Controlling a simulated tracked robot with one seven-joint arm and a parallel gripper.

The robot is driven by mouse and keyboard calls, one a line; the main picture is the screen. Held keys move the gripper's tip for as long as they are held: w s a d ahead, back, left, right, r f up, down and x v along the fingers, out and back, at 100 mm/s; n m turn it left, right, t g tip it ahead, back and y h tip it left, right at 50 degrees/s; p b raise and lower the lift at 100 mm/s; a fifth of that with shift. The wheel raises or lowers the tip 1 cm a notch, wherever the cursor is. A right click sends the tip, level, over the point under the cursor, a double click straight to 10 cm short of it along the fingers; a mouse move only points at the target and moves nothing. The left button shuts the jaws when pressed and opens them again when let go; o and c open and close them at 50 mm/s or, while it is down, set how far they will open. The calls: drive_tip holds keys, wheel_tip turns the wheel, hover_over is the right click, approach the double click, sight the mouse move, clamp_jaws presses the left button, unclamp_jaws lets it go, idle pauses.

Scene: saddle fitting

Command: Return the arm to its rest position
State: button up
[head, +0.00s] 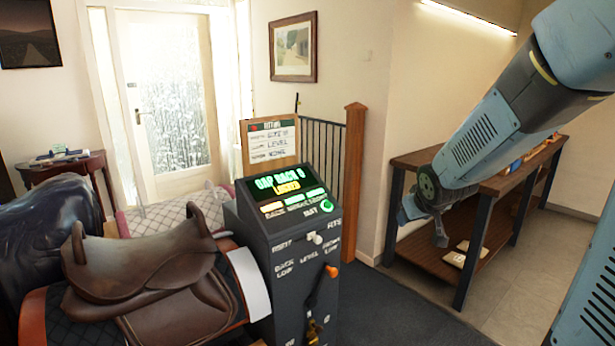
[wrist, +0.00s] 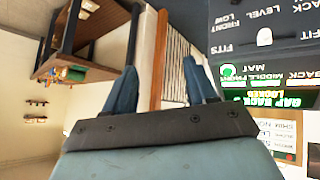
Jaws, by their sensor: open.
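My blue-grey arm (head: 480,135) reaches in from the upper right of the head view, bent and pointing down to the left. My gripper (head: 440,238) is small and dark there, between the console and the wooden workbench, in front of the bench's near end. In the wrist view, my gripper (wrist: 163,82) has its two blue fingers spread wide apart with nothing between them. No object is touched by the fingers. The brown saddle (head: 150,265) sits on a padded stand at the left, well away from my gripper.
The dark console (head: 290,255) stands left of my gripper; its screen (head: 285,187) reads "LOCKED", and an orange-handled lever (head: 322,290) is on its front. The workbench (head: 430,158) is at the right. A wooden post (head: 355,180) stands behind. Dark floor is clear between console and bench.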

drive_tip(key=s+a+r+m+g, duration=0.1)
drive_tip(key=s+r, duration=0.3)
drive_tip(key=s, duration=0.8)
drive_tip(key=s+a+r+m+g, duration=0.1)
drive_tip(key=s+r, duration=0.4)
drive_tip(key=s, duration=0.7)
drive_tip(key=shift+a+r+g+y, duration=0.15)
drive_tip(key=shift+a+g+y, duration=0.25)
drive_tip(key=shift+g, duration=0.2)
